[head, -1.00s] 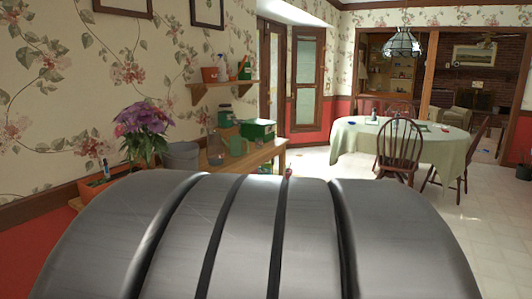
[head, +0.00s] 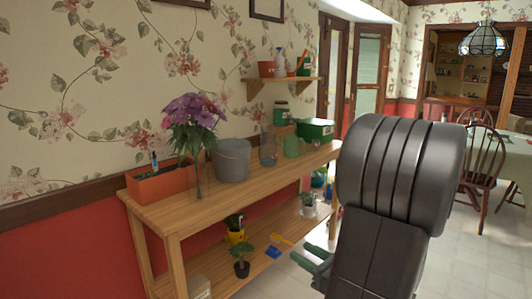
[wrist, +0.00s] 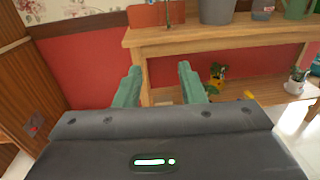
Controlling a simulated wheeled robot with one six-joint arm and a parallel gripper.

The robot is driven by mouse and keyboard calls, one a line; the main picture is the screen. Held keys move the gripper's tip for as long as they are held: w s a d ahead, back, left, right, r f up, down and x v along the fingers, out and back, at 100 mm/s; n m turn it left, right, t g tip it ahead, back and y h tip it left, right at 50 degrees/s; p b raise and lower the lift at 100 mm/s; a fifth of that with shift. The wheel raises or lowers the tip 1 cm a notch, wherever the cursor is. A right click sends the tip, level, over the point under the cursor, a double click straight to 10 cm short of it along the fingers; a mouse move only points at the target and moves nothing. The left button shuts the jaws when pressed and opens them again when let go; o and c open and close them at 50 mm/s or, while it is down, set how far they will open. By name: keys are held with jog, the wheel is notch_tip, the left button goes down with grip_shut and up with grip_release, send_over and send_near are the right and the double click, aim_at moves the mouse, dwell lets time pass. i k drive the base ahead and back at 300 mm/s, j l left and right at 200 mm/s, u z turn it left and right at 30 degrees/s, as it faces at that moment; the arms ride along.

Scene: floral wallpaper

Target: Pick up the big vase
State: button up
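A tall clear glass vase (head: 198,178) with purple flowers (head: 195,120) stands upright on the wooden table, between the orange planter and the grey bucket. Its lower part also shows at the top edge of the wrist view (wrist: 168,14). A smaller clear glass vessel (head: 268,150) stands farther right on the table. My gripper (head: 313,262) is low in front of the table, to the right of the vase in the head view and well apart from it. In the wrist view its two green fingers (wrist: 159,82) are spread with nothing between them.
The wooden table (head: 225,194) has a lower shelf with small potted plants (head: 241,268). An orange planter (head: 160,184), a grey bucket (head: 231,160), a green pitcher (head: 293,146) and a green box (head: 316,129) crowd its top. Chairs (head: 484,165) stand at right; the floor between is clear.

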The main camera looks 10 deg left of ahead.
aim_at(268, 154)
jog(key=i+u, duration=0.15)
jog(key=i, duration=1.15)
jog(key=i+l+u, duration=0.15)
jog(key=i, duration=1.1)
jog(key=i+j, duration=0.05)
